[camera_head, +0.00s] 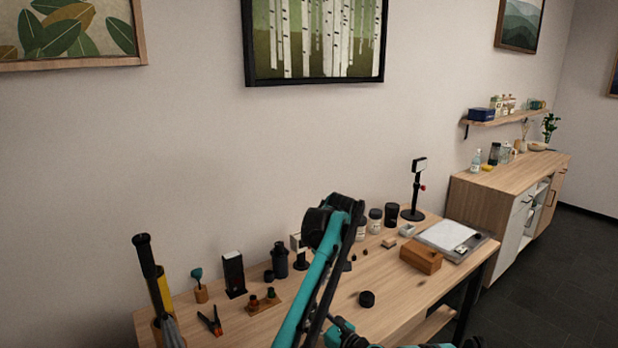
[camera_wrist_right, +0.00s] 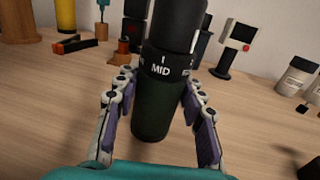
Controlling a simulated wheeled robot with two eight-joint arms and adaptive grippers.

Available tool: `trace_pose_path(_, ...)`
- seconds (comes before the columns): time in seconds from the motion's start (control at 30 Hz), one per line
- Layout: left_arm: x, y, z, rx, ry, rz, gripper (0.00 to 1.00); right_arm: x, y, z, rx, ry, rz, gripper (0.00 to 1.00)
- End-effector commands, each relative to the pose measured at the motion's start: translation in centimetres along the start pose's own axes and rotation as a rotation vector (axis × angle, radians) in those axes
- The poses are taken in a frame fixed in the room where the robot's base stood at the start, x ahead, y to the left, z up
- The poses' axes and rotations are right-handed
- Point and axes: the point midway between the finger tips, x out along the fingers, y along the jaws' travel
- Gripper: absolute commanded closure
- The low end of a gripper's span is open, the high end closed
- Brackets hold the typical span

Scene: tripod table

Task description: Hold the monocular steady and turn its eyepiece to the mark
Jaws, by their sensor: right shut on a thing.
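In the right wrist view the monocular has a dark green body (camera_wrist_right: 153,110), a black ring lettered "MID" (camera_wrist_right: 160,69) and a black upper part, the eyepiece (camera_wrist_right: 172,25). A short white tick sits just above "MID", roughly in line with it. The monocular is slightly tilted in this view; its top is cut off by the frame. My right gripper (camera_wrist_right: 160,112) is shut on the body, one finger on each side. I cannot tell whether its lower end touches the table. I cannot make out the monocular in the head view.
The wooden table (camera_head: 300,318) holds a small screen on a stand (camera_wrist_right: 237,48), white-labelled jars (camera_wrist_right: 293,80), a pegged wooden block (camera_head: 263,302) and an orange-black clamp (camera_head: 211,320). A black cap (camera_head: 367,299) and wooden box (camera_head: 421,257) lie to the right. My teal arm blocks the middle.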

Motion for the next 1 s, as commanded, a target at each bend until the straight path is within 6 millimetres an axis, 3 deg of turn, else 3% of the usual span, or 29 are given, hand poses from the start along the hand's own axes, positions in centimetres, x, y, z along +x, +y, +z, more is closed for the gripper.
trace_pose_path(0.23,0.0,0.0,0.0,0.000,0.000,0.000,1.00,0.0,0.0,0.0,0.000,0.000,0.000,0.99)
trace_pose_path(0.27,0.0,0.0,0.0,0.000,0.000,0.000,1.00,0.0,0.0,0.0,0.000,0.000,0.000,0.58)
trace_pose_path(0.33,0.0,0.0,0.0,0.000,0.000,0.000,1.00,0.0,0.0,0.0,0.000,0.000,0.000,0.40)
trace_pose_path(0.37,0.0,0.0,0.0,0.000,0.000,0.000,1.00,0.0,0.0,0.0,0.000,0.000,0.000,0.36)
trace_pose_path(0.73,0.0,0.0,0.0,0.000,0.000,0.000,1.00,-0.6,-0.1,0.0,0.000,0.000,-0.002,0.36)
trace_pose_path(0.87,0.0,0.0,0.0,0.000,0.000,0.000,1.00,-2.5,-0.1,0.0,0.000,0.000,-0.002,0.36)
trace_pose_path(1.0,0.0,0.0,0.0,0.000,0.000,0.000,1.00,-5.7,-0.2,0.0,0.000,0.000,-0.004,0.36)
